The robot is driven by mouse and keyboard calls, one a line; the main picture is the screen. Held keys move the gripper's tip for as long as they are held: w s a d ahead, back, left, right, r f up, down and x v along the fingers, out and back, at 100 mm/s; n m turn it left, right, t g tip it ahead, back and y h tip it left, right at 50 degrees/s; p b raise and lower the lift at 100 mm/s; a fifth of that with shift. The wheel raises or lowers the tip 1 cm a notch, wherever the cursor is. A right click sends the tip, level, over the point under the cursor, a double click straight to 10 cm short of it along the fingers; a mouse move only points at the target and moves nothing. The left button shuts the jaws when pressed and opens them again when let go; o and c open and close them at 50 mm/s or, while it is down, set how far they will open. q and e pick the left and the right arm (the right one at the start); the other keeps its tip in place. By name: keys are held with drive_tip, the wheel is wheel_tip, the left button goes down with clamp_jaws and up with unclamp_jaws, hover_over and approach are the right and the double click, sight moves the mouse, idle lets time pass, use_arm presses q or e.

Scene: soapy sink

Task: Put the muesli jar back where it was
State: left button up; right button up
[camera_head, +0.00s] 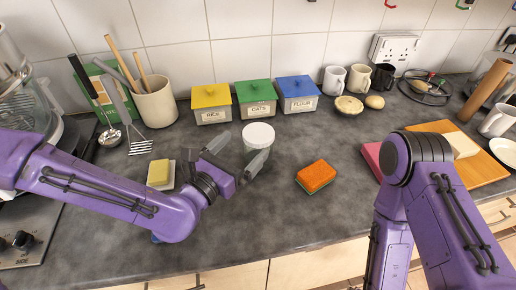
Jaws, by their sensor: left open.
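A jar with a round white lid (258,135) stands upright on the grey worktop in front of the green and blue tins; no label on it is readable. It is the only thing here that looks like the muesli jar. My left gripper (237,152) is open, its two fingers spread just in front and to the left of the jar. The right finger overlaps the jar's lower part in the picture, so I cannot tell whether they touch. My right arm shows at the right, but its gripper is out of view.
Yellow (211,104), green (256,98) and blue (297,94) tins stand behind the jar. An orange sponge (316,176) lies to its right, a yellow block on a dish (160,174) to its left. A utensil crock (155,103) stands back left. Worktop between jar and sponge is clear.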

sight(258, 133)
use_arm(q)
wheel_tip(258, 133, down, 3)
drive_tip(key=shift+r, duration=0.15)
drive_tip(key=p+x, duration=0.1)
drive_tip(key=x, duration=0.3)
drive_tip(key=p+x, duration=0.1)
drive_tip(key=x, duration=0.2)
drive_tip(key=shift+w+d+r, duration=0.1)
drive_tip(key=shift+w+r, duration=0.15)
drive_tip(key=shift+w, duration=0.15)
drive_tip(key=shift+w+d+f, duration=0.1)
drive_tip(key=shift+w+f, duration=0.05)
drive_tip(key=shift+w, duration=0.1)
drive_tip(key=shift+s, duration=0.15)
drive_tip(key=c, duration=1.5)
drive_tip(key=shift+c, duration=0.3)
